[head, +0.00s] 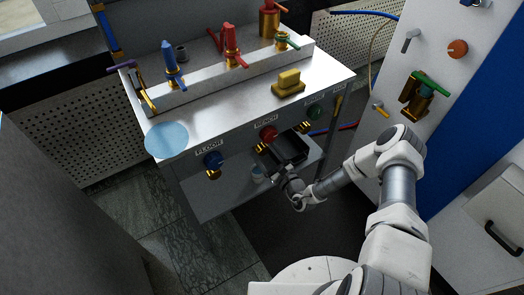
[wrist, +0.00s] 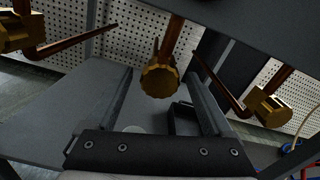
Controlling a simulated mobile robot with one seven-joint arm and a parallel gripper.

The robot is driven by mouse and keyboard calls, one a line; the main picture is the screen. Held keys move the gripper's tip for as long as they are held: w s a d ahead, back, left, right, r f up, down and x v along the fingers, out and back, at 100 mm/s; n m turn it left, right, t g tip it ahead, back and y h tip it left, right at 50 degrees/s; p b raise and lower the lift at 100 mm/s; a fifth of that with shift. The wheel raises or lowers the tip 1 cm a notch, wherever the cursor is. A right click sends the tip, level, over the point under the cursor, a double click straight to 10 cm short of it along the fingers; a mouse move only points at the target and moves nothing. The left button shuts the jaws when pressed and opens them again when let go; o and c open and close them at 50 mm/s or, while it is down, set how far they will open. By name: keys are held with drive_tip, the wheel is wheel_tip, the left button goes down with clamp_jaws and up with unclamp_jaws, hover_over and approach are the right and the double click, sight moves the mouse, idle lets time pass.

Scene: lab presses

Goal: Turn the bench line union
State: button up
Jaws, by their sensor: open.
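The bench line union is a knurled brass nut (wrist: 160,78) on a copper pipe under the counter, in the middle of the wrist view. In the head view a brass fitting (head: 261,148) shows below the red knob (head: 268,133) and the BENCH label. My gripper (head: 280,152) is open and reaches in under the counter front, close to that fitting. In the wrist view its two fingers (wrist: 158,80) stand left and right of the nut, with gaps on both sides. I cannot tell how far the nut lies between them in depth.
Other brass fittings sit left (wrist: 14,32) and right (wrist: 268,106) of the nut, with copper pipes close by. A lower shelf (wrist: 60,115) lies beneath. The countertop (head: 225,100) holds colored valves and a yellow block (head: 288,82).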

drive_tip(key=shift+x, duration=0.95)
drive_tip(key=shift+c, duration=0.2)
clamp_jaws()
drive_tip(key=shift+m+p, duration=0.3)
drive_tip(key=shift+m, duration=1)
drive_tip(key=shift+o, duration=0.2)
unclamp_jaws()
